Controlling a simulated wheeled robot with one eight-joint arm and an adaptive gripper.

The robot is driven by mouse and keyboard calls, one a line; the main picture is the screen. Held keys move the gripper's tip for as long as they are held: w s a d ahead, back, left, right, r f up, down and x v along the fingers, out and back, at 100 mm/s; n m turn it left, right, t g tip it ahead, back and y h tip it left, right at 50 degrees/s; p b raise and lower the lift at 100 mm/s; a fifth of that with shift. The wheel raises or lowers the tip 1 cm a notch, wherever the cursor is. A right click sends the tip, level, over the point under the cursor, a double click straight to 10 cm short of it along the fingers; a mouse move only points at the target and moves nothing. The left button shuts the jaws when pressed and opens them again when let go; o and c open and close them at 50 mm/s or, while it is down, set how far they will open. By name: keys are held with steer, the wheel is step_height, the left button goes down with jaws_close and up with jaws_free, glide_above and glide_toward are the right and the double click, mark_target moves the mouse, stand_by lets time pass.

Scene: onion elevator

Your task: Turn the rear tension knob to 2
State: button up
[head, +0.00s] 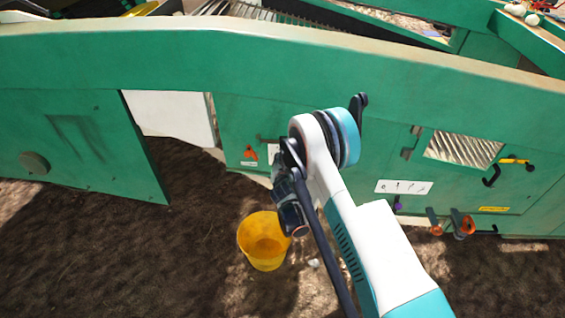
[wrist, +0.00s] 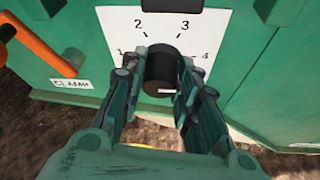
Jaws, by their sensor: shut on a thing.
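The black tension knob (wrist: 160,66) is in the upper middle of the wrist view, on a white dial plate (wrist: 111,20) numbered 1 to 4. The 2 is at the knob's upper left and the 3 at its upper right. A small pale mark shows low on the knob's face; I cannot tell which number the knob points to. My gripper (wrist: 162,88) has its two fingers on either side of the knob, shut on it. In the head view my gripper (head: 287,205) is at the green machine's side, and my arm hides the knob.
An orange lever (wrist: 38,43) with a CLAMP label (wrist: 70,84) is left of the dial; it also shows in the head view (head: 250,152). A yellow bucket (head: 264,243) stands on the soil below my gripper. An open green door panel (head: 85,145) is at left.

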steer(key=n+h, duration=0.2)
steer(key=n, duration=0.1)
steer(key=n+h, duration=0.1)
steer(key=shift+a, duration=0.25)
steer(key=n+h, duration=0.2)
steer(key=n, duration=0.1)
steer(key=shift+f, duration=0.1)
steer(key=shift+a+n+t+h, duration=0.1)
steer(key=shift+n+t+h, duration=0.3)
steer(key=shift+n+h, duration=0.6)
steer(key=shift+n, duration=0.3)
steer(key=o, duration=1.1)
steer(key=shift+c, duration=0.2)
steer(key=shift+s, duration=0.1)
steer(key=v, duration=0.7)
steer(key=shift+s, duration=0.2)
